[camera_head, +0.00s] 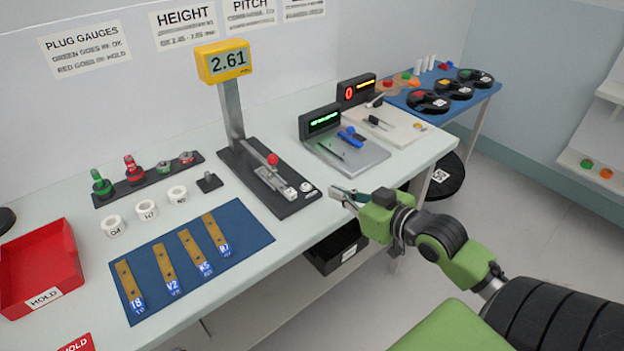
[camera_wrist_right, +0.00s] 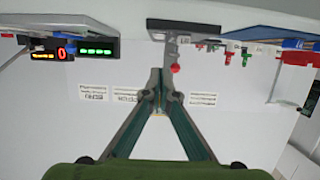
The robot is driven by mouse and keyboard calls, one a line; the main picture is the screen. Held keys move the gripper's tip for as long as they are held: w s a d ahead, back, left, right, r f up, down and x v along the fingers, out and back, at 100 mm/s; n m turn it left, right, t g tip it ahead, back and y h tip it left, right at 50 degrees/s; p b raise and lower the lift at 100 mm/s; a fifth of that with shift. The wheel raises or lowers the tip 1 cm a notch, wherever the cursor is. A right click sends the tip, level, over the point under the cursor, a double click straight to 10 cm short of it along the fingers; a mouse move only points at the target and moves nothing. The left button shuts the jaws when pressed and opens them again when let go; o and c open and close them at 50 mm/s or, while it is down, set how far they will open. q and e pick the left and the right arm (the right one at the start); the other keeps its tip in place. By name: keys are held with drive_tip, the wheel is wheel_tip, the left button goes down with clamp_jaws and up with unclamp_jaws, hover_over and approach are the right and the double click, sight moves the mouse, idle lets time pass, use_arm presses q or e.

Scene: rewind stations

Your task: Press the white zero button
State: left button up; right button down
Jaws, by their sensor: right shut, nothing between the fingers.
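The height gauge (camera_head: 232,110) stands on the bench with a yellow display reading 2.61 and a red knob (camera_head: 272,159); the knob also shows in the upside-down wrist view (camera_wrist_right: 175,68). The white zero button (camera_head: 306,187) is a small round cap at the right front end of the gauge's dark base (camera_head: 290,207). My right gripper (camera_head: 334,192) is shut and empty, just right of the button, with a small gap in the picture. Its fingertips meet in the right wrist view (camera_wrist_right: 158,78). I cannot make out the button there. My left gripper is not in view.
A blue mat (camera_head: 260,236) with several brown strips lies left of the gauge. A red tray (camera_head: 70,260) stands at the far left. A grey scale-like station (camera_head: 370,155) with a green display stands behind my gripper. A black bin (camera_head: 325,262) is below the bench edge.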

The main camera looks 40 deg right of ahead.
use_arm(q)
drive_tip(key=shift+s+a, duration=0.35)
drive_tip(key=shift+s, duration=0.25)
use_arm(e)
drive_tip(key=shift+w+d+r+t, duration=0.1)
drive_tip(key=shift+d+r+t, duration=0.05)
drive_tip(key=shift+r, duration=0.35)
drive_tip(key=shift+w+d+r+t, duration=0.1)
drive_tip(key=shift+r+t, duration=0.05)
drive_tip(key=shift+r, duration=0.35)
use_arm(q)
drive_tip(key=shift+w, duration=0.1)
use_arm(e)
hover_over(312, 194)
wheel_tip(312, 194, down, 2)
drive_tip(key=shift+d+f, duration=0.1)
wheel_tip(312, 194, down, 3)
drive_tip(key=shift+w+r, duration=0.1)
drive_tip(key=shift+w, duration=0.05)
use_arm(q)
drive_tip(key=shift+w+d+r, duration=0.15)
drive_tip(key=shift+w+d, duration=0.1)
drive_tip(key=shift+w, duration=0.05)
use_arm(e)
drive_tip(key=shift+f, duration=0.75)
